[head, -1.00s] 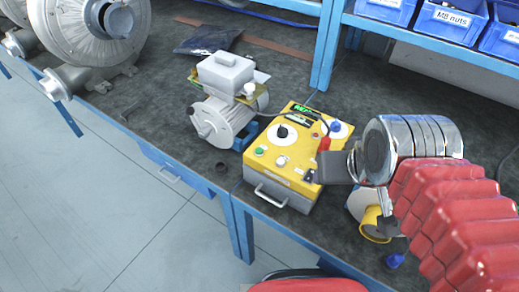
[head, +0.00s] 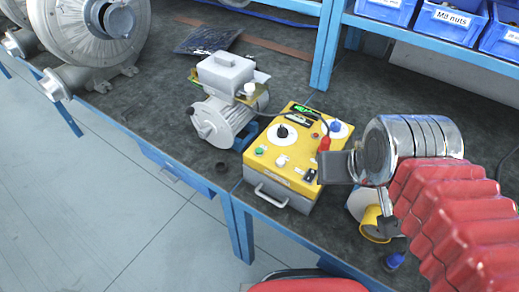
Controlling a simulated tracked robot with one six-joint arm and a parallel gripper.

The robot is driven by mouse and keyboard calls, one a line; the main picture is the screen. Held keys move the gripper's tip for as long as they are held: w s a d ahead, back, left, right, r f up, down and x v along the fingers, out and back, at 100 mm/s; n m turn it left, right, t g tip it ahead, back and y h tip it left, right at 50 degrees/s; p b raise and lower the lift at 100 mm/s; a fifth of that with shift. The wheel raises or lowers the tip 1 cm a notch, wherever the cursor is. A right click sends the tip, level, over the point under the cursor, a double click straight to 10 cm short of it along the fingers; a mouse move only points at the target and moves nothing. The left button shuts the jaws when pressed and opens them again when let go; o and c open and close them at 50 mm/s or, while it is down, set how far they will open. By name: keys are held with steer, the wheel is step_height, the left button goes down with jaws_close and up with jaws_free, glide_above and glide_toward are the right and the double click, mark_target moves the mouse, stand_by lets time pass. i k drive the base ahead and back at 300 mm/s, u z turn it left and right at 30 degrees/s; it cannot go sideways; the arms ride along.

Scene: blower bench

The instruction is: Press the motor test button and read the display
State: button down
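The yellow tester box (head: 270,177) with a grey case stands at the bench's front edge. Its top carries a green button (head: 259,149), a white button (head: 281,161), a black knob (head: 282,132) and a small red part. A small display (head: 303,110) at its back edge glows green; its text is too small to read. The motor (head: 222,118) stands to the left of the tester. My gripper (head: 322,167) shows as a dark block beside the tester's right side, apart from the buttons. Its finger gap is not visible.
A large metal blower (head: 85,40) stands at the back left. Blue bins (head: 448,22) sit on a shelf at the top right. A yellow cup-like part (head: 374,224) and a blue cap (head: 395,261) lie on the bench below my arm.

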mark_target(258, 150)
steer(key=u, duration=0.15)
steer(key=k, duration=0.55)
steer(key=u, duration=0.6)
steer(key=k, duration=0.75)
steer(key=u, duration=0.85)
steer(key=i, duration=1.4)
steer(key=z, duration=0.65)
steer(key=i, duration=0.55)
steer(key=z, duration=0.35)
